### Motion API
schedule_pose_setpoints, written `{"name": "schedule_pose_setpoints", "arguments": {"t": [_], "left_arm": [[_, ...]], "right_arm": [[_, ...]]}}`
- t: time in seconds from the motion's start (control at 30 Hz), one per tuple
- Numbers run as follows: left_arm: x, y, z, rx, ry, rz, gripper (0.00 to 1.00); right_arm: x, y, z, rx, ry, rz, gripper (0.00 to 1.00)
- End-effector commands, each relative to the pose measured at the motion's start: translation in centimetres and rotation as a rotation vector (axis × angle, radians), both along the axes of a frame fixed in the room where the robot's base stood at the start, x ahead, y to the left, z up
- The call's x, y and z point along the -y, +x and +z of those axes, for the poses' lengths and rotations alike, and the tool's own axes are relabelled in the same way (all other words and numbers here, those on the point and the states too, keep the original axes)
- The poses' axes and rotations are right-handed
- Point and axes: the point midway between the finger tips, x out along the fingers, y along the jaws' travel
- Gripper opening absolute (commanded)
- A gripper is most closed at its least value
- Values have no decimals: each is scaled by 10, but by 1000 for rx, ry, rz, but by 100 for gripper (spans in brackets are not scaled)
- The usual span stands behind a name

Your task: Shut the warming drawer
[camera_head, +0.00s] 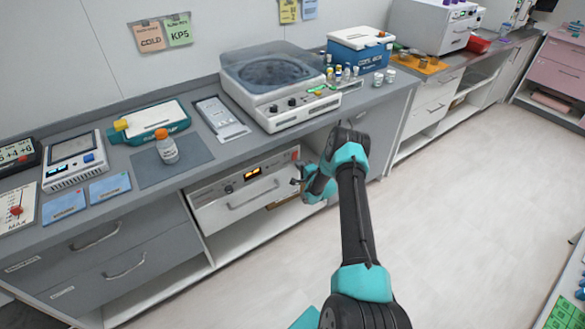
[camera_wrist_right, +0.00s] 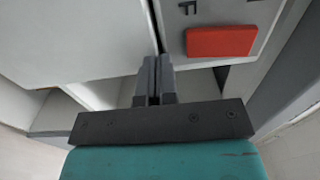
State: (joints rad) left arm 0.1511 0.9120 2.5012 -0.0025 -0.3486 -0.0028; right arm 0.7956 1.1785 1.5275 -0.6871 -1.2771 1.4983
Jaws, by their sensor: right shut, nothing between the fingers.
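The warming drawer (camera_head: 238,205) is a white front with a bar handle, under the counter and below a control panel (camera_head: 230,187) with a lit orange display. In the right wrist view, a pale front (camera_wrist_right: 75,35) lies left of the panel with a red button (camera_wrist_right: 221,41), with a narrow dark seam between them. I cannot tell how far the drawer stands out. My right gripper (camera_head: 297,181) is at the unit's right end; its shut, empty fingers (camera_wrist_right: 154,62) point at the seam in the wrist view. Contact is unclear. My left gripper is out of view.
The grey counter (camera_head: 205,151) above holds a centrifuge-like machine (camera_head: 280,85), an orange-capped bottle (camera_head: 167,147) and several devices. Grey drawers (camera_head: 100,250) stand at left, with an open shelf below the warming unit. The floor (camera_head: 455,190) at right is clear.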

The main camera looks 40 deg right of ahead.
Motion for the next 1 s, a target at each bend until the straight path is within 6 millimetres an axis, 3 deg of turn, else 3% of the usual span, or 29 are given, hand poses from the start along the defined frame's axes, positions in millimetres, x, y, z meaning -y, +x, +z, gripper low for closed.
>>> {"name": "schedule_pose_setpoints", "arguments": {"t": [0.57,0.83,1.0], "left_arm": [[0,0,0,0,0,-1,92],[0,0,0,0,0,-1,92],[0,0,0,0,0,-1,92]], "right_arm": [[-2,-1,4,0,-5,3,0],[-20,-29,2,-1,2,21,0],[-23,-64,1,-2,2,19,0]]}}
